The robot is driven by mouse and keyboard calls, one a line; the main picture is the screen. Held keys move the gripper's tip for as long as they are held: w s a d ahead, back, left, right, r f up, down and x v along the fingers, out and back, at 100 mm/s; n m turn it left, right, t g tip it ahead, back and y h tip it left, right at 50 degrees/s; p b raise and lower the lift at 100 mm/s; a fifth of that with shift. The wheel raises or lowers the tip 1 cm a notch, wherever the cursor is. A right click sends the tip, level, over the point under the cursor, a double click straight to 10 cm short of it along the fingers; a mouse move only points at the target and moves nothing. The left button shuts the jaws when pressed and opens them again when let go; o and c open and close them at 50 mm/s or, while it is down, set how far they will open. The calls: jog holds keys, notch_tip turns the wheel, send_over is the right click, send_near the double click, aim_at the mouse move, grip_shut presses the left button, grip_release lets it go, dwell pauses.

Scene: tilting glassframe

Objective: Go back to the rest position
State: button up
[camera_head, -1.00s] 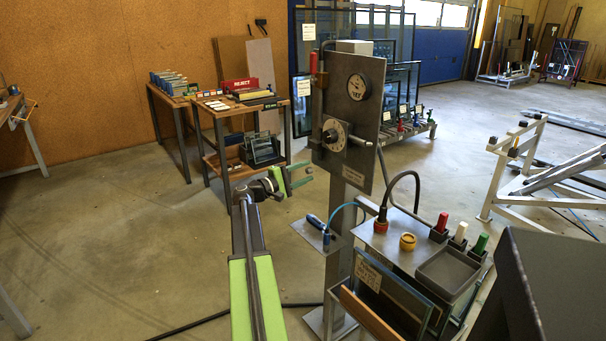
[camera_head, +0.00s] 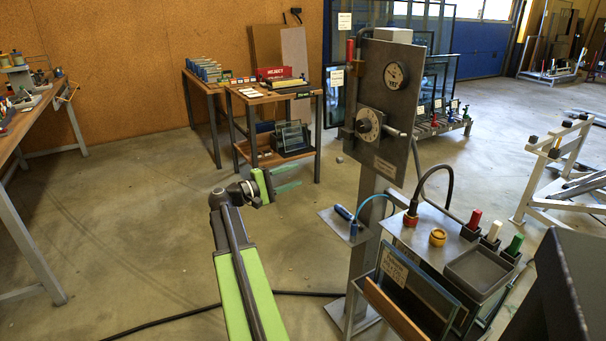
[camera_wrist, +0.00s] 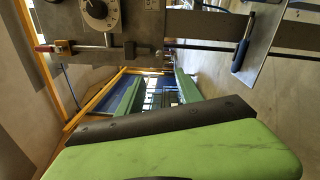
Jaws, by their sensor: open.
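My gripper (camera_head: 288,177) is at the end of my green arm, left of the grey gauge panel (camera_head: 388,105) in the head view. Its green fingers are apart, with nothing visible between them. It points right, over open floor, with a gap to the panel stand. In the wrist view the green fingers (camera_wrist: 155,95) stand apart, and a large green part of my gripper fills the bottom. The panel's dial (camera_wrist: 97,12) shows at the top left there. A blue-handled tool (camera_wrist: 244,42) lies on a small shelf at the top right.
The metal box (camera_head: 437,238) with colored handles and glass panes stands right of my arm. A workbench (camera_head: 22,135) is at the far left. A trolley with a red reject box (camera_head: 282,75) stands behind. A black cable (camera_head: 180,318) crosses the floor.

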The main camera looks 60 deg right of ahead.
jog(key=shift+w, duration=0.1)
dwell(0.4)
jog(key=w+a+n+t+h, duration=0.2)
jog(key=w+a+t, duration=0.1)
jog(key=w+a, duration=0.6)
jog(key=w+a+f+n+t+y, duration=0.1)
jog(key=w+a+f+t, duration=0.1)
jog(key=w+a+f, duration=0.3)
jog(key=w+a+f+t+y, duration=0.1)
jog(key=w+a+t, duration=0.1)
jog(key=a, duration=0.4)
jog(key=w+a+f+n+t+y, duration=0.1)
jog(key=w+a+f+y, duration=0.1)
jog(key=w+a+f, duration=0.3)
jog(key=s+a+f+t+y, duration=0.15)
jog(key=a+f+y, duration=0.3)
jog(key=a, duration=0.85)
jog(key=s+a+f+y, duration=0.2)
jog(key=a+f+y, duration=0.25)
jog(key=a, duration=0.85)
jog(key=s+a+f+t+y, duration=0.15)
jog(key=a+f+y, duration=0.3)
jog(key=a, duration=0.75)
notch_tip(320, 180, up, 25)
jog(key=a+p, duration=0.1)
jog(key=p, duration=2.4)
jog(key=shift+m+g+p, duration=0.3)
jog(key=shift+g, duration=0.1)
jog(key=shift+c, duration=0.4)
